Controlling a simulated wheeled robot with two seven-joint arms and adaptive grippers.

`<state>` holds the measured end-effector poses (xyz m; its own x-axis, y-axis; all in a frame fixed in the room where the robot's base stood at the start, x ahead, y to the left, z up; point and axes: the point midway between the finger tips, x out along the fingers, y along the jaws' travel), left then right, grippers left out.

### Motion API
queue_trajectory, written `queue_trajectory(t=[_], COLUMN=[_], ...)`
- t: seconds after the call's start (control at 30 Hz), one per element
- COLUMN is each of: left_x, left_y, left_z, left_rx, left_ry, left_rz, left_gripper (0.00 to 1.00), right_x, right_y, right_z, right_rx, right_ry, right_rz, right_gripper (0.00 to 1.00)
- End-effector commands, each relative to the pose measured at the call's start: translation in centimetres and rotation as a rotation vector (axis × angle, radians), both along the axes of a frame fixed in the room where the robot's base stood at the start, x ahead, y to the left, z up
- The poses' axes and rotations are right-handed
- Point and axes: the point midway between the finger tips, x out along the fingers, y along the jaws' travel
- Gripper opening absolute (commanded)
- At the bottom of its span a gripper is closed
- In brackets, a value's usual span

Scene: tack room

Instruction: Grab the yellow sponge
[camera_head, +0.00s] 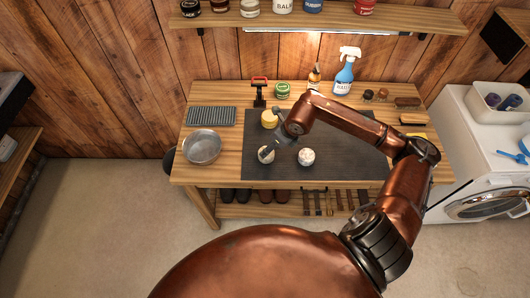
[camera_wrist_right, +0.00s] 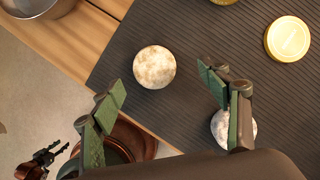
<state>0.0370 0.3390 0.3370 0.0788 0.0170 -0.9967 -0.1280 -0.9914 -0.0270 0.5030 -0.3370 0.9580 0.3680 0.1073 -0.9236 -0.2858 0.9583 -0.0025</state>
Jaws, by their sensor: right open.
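A yellow round item (camera_head: 269,118) stands on the dark mat, and only its edge shows at the top of the wrist view (camera_wrist_right: 222,2). I cannot tell whether it is the sponge. Another small yellow piece (camera_head: 418,136) lies at the table's right, partly hidden by my arm. My right gripper (camera_head: 271,132) is open and empty above the mat's left part. In the wrist view its fingers (camera_wrist_right: 163,88) stand apart, with a pale mottled round piece (camera_wrist_right: 154,67) beyond them. A dark claw-like part (camera_wrist_right: 40,162) at the lower left looks like my left gripper; its jaws are unclear.
A second pale round piece (camera_head: 306,157) is partly behind my right finger in the wrist view. A gold-lidded tin (camera_wrist_right: 287,38) is on the mat (camera_head: 345,160). A metal pan (camera_head: 202,146) stands left. A blue spray bottle (camera_head: 344,75) and a green tin (camera_head: 282,89) stand behind.

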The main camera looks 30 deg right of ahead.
Motion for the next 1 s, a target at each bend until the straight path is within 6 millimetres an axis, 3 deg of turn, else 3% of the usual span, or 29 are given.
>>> queue_trajectory(t=[0.53, 0.87, 1.0], left_x=[-0.5, -0.4, -0.4], left_y=[0.1, 0.1, 0.1], left_z=[0.5, 0.5, 0.5], left_rx=[0.002, 0.002, 0.002], left_ry=[0.006, 0.005, 0.005], left_rz=[0.001, 0.001, 0.001], left_gripper=[0.40, 0.40, 0.40], right_x=[1.9, 2.1, 2.1], right_y=[1.6, 1.5, 1.5], right_z=[-6.3, -7.0, -7.0], right_rx=[0.004, 0.001, 0.002], right_ry=[0.002, 0.001, 0.002], right_rz=[0.004, 0.004, 0.003], right_gripper=[0.69, 0.69, 0.59])
